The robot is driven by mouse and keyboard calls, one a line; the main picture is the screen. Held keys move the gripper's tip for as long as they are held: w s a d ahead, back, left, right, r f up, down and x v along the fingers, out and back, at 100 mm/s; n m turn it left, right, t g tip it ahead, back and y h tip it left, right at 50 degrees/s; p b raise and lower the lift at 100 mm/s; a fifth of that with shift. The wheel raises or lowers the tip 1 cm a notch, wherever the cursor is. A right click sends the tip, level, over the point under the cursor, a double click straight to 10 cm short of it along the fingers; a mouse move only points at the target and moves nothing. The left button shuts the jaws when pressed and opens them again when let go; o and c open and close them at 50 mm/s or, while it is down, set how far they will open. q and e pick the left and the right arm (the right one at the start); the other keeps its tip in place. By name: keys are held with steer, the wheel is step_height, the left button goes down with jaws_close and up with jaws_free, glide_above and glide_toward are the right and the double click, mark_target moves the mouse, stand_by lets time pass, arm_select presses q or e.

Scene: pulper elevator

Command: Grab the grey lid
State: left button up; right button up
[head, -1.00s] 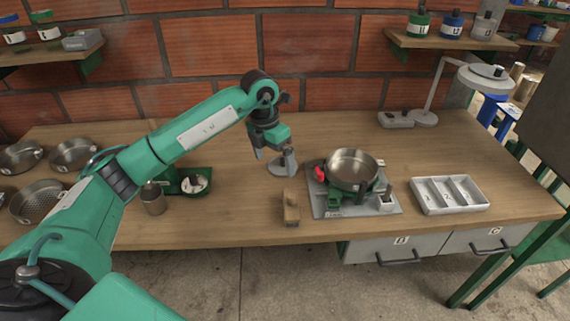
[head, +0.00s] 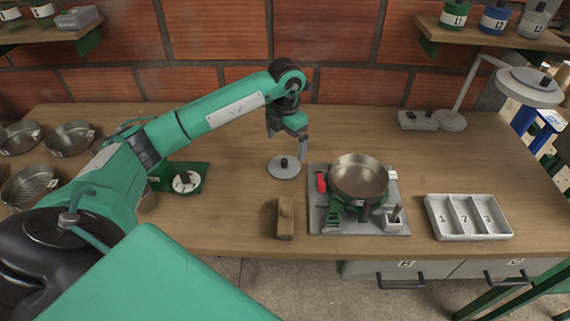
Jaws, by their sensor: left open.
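The grey lid (head: 284,167) is a round disc with a dark knob, lying flat on the wooden table near its middle. My left gripper (head: 287,143) is open above and behind the lid, its fingers pointing down. One finger hangs toward the lid's right side and the other is up to the left. The gripper looks empty and apart from the lid's knob. My right gripper does not show.
Right of the lid, a metal pan (head: 359,177) sits on a green device on a grey plate. A wooden block (head: 286,218) lies in front of the lid. A numbered white tray (head: 468,217), a lamp (head: 530,86) and a green scale (head: 180,178) stand further off.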

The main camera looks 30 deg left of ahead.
mark_target(284, 160)
arm_select(q)
steer(key=f, duration=0.3)
steer(key=shift+w, duration=0.25)
steer(key=shift+s+f, duration=0.15)
steer(key=shift+f, duration=0.1)
steer(key=f, duration=0.2)
steer(key=f+p, duration=0.1)
steer(key=f, duration=0.1)
steer(key=shift+s+a+f, duration=0.2)
steer(key=shift+f, duration=0.1)
steer(key=shift+c, duration=1.1)
steer(key=c, duration=0.5)
steer(key=shift+c, duration=0.4)
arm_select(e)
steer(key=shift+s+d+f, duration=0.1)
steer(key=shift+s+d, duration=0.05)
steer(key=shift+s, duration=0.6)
